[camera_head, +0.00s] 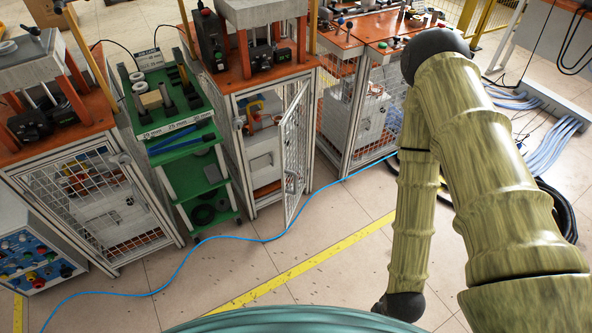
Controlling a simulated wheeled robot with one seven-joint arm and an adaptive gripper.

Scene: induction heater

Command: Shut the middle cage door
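The middle cage door (297,148) is a mesh panel in a pale metal frame. It stands swung open, out toward me, at the right side of the middle cage (229,120). A handle (293,183) shows low on the door. The cage front is uncovered, with a pale cabinet (263,150) and orange and yellow parts inside. My arm comes in at the right, bends at the top and hangs down to a dark joint near the bottom. My gripper is not visible; the arm's lower end is cut off by my teal body. The arm is well apart from the door.
A green cart (188,150) stands left of the middle cage. The left cage (100,205) has a mesh front. The right cage (350,125) stands behind the open door. A blue cable (262,240) crosses the floor before the cages. Open tiled floor (330,225) lies before the door.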

